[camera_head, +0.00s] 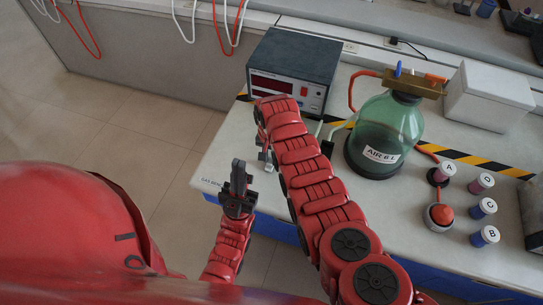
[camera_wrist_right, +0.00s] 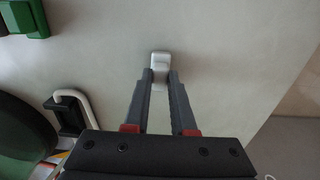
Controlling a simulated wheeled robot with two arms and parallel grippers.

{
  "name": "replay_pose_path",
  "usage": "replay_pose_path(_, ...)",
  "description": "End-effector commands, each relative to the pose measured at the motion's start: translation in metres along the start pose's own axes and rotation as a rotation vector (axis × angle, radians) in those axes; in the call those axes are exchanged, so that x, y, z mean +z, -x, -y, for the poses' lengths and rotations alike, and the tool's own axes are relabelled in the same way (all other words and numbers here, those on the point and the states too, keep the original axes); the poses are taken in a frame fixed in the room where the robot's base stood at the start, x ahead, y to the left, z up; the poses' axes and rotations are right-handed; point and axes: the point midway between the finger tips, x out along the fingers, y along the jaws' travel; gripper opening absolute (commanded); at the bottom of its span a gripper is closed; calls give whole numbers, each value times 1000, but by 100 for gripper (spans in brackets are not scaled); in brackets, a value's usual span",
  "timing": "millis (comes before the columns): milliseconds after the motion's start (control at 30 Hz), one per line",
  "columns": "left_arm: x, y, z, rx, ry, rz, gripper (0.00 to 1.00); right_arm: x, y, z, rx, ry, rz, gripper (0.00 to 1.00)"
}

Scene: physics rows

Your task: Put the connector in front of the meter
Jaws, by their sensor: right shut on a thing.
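The meter (camera_head: 295,68) is a dark-topped box with a red display, standing at the back left of the bench in the head view. My right gripper (camera_wrist_right: 160,82) is shut on a small white piece, which I take to be the connector (camera_wrist_right: 160,60), held between its fingertips over the pale bench top.
A green glass bottle (camera_head: 385,130) with an orange hose stands right of the meter. A white box (camera_head: 488,95) is behind. A green block (camera_wrist_right: 28,16) shows in the wrist view.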

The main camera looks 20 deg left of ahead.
Motion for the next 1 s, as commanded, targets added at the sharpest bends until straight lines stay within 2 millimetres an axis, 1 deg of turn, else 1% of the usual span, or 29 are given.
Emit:
replay_pose_path(67, 1, 4, 0, 0, 0, 0, 0, 0, -5, -1, 1, -1, 0, 0)
replay_pose_path(100, 1, 4, 0, 0, 0, 0, 0, 0, -5, -1, 1, -1, 0, 25)
replay_pose_path(167, 1, 3, 0, 0, 0, 0, 0, -1, -3, -1, 1, -2, 0, 36)
replay_pose_path(200, 1, 3, 0, 0, 0, 0, 0, -1, -3, -1, 1, -2, 0, 43)
replay_pose_path(267, 1, 3, 0, 0, 0, 0, 0, -1, -3, -1, 1, -2, 0, 54)
replay_pose_path(533, 0, 2, 0, 0, 0, 0, 0, 0, -3, -1, 0, -1, 0, 54)
replay_pose_path(667, -1, -4, 0, 0, 0, 0, 0, 0, 5, 0, 0, -1, -1, 54)
replay_pose_path(700, 0, -1, 0, 0, 0, 0, 0, -1, 4, 0, -1, -1, -2, 54)
replay_pose_path(833, 0, 1, 0, 0, 0, 0, 0, -1, 14, 0, -1, -1, -2, 54)
replay_pose_path(967, 0, 2, 0, 0, 0, 0, 0, -1, 30, 0, -2, -1, -4, 54)
replay_pose_path(1000, 1, 5, 0, 0, 0, 0, 0, -2, 36, 0, -4, -1, -8, 54)
